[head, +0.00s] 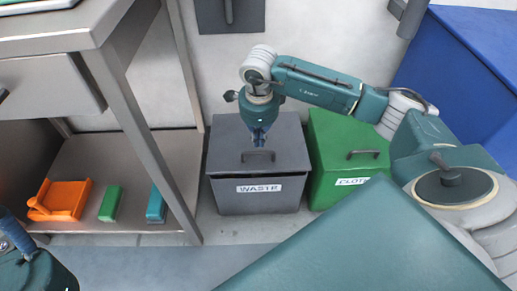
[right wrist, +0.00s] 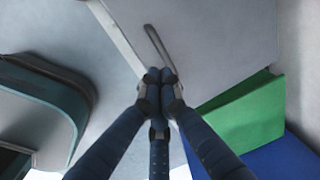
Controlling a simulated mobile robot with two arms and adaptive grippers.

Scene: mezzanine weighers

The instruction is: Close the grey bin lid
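The grey bin (head: 258,197) labelled WASTE stands on the floor against the wall. Its grey lid (head: 289,150) lies down over the top, with a thin dark line under its front edge; I cannot tell if it is fully seated. A dark bar handle (head: 258,153) is on the lid. My right gripper (head: 260,140) points down at the lid just behind the handle, its fingers together and empty. The right wrist view shows the fingertips (right wrist: 161,78) close to the handle (right wrist: 158,47); contact is unclear. My left gripper (head: 12,232) is only partly visible at the left edge.
A green bin (head: 330,178) stands close on the right of the grey bin, with a blue container (head: 462,62) beyond. A steel table with a leg (head: 150,140) is at left; an orange item (head: 62,199) and small blocks lie on its lower shelf.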

